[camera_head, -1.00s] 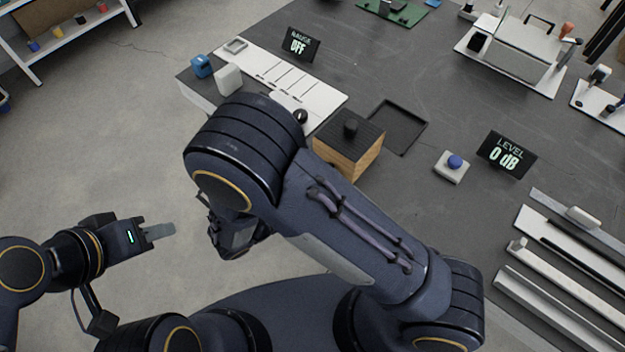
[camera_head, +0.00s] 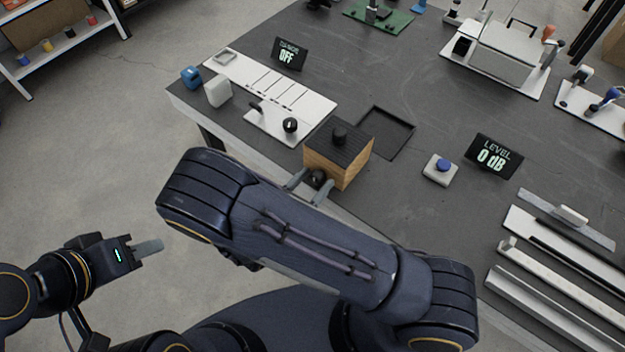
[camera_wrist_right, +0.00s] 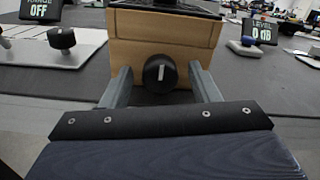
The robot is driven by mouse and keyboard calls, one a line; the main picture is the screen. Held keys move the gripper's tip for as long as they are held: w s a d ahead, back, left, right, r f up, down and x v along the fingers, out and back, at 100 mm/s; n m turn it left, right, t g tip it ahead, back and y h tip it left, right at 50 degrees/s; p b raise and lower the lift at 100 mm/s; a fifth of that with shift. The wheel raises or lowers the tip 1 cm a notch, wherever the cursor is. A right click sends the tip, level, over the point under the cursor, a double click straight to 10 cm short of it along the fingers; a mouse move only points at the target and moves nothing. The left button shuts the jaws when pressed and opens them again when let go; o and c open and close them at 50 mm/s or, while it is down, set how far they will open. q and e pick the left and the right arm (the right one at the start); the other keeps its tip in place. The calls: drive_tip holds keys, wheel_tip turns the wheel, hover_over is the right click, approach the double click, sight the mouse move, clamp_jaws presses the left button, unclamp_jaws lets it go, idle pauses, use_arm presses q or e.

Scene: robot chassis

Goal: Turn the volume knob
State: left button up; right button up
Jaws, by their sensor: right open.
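A round black knob (camera_wrist_right: 160,73) with a white pointer line, pointing straight up, is on the front face of a wooden box (camera_wrist_right: 197,40). My right gripper (camera_head: 309,187) is open at the front of the box. In the right wrist view its fingers (camera_wrist_right: 160,88) stand on either side of the front knob, with gaps to it. A sign (camera_head: 492,157) reads "LEVEL 0 dB". My left gripper (camera_head: 148,248) is off the table, its jaw opening unclear.
A blue-topped button on a white base (camera_head: 439,169) stands before the level sign. A white panel (camera_head: 270,126) with a black dial (camera_head: 290,125) and a sign reading "OFF" (camera_head: 289,54) lie left of the box. A black tray (camera_head: 403,153) is right of the box.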

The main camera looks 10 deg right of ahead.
drive_tip(key=c, duration=1)
